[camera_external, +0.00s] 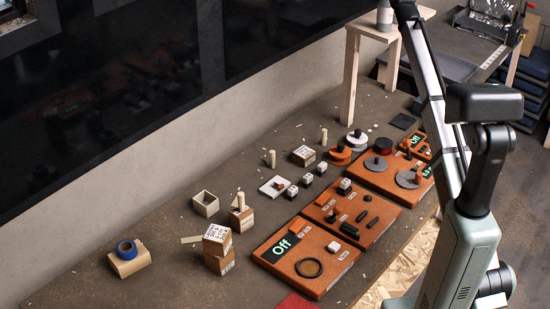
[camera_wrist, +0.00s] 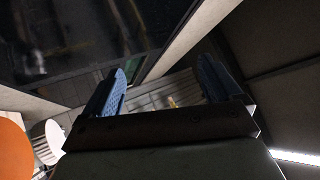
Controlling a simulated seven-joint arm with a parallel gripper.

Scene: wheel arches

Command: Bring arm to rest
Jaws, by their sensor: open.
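My gripper (camera_wrist: 163,85) shows in the wrist view, with its two blue-padded fingers spread wide apart and nothing between them. The wrist view is tilted and looks past the fingers toward dark panels and a pale striped surface. In the external view my arm stands at the right edge of the workbench and reaches up out of the top of the picture. The gripper itself is outside that view.
The brown workbench (camera_external: 165,283) holds orange boards (camera_external: 275,263), wooden blocks (camera_external: 218,240) and a blue tape roll (camera_external: 126,249) on a wooden block. A wooden stand (camera_external: 351,75) rises at the back. An orange round thing (camera_wrist: 14,150) shows in the wrist view.

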